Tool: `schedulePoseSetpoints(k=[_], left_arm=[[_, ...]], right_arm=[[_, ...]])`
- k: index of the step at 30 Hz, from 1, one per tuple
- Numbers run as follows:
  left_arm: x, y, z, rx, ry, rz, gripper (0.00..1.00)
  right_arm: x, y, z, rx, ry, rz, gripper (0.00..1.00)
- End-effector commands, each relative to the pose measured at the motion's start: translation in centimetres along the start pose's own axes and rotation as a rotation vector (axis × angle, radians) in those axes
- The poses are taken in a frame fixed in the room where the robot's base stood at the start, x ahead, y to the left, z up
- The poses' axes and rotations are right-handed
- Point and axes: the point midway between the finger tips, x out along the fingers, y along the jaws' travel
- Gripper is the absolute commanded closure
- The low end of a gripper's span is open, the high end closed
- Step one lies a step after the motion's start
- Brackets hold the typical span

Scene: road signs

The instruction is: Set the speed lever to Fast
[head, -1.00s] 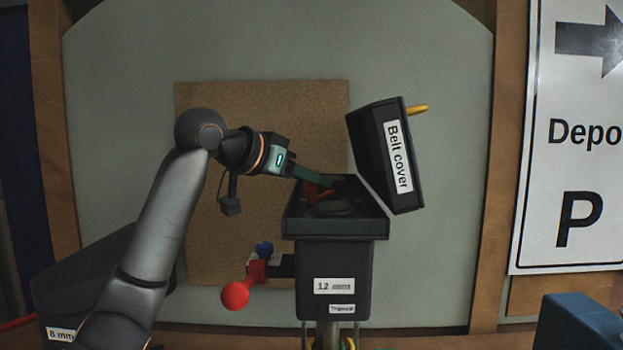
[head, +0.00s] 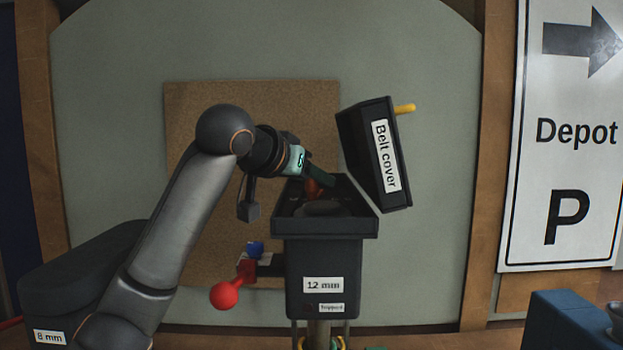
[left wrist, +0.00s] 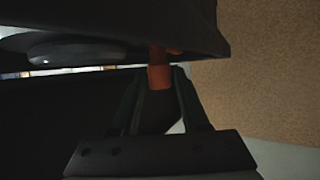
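An orange-red lever (head: 313,188) stands in the open top of the dark machine housing (head: 323,275), which has a "12 mm" label; I take it to be the speed lever. No "Fast" mark is readable. My left gripper (head: 318,178) reaches in from the left over the tray rim, at the lever. In the left wrist view the lever (left wrist: 160,76) is between the two fingertips (left wrist: 160,82), which appear to touch it on both sides. Part of the lever is hidden by the fingers and the housing. My right gripper is not in view.
The belt cover (head: 372,155) stands tilted open at the housing's right, with a yellow handle (head: 404,108). A red ball handle (head: 225,294) and a blue knob (head: 255,248) stick out at the lower left. A dark "8 mm" box (head: 60,280) is at far left.

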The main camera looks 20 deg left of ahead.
Motion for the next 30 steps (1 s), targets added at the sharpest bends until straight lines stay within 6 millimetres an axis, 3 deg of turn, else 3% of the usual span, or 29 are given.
schedulePoseSetpoints(k=[4,14,30], left_arm=[[0.0,0.0,0.0,0.0,-0.001,0.0,0.39],[-0.6,0.0,0.0,0.0,0.002,0.0,0.39],[-10.8,0.0,0.1,0.0,0.003,0.0,0.39]], right_arm=[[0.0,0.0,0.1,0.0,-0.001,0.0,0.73],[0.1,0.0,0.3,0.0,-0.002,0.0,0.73],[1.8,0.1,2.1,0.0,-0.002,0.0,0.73]])
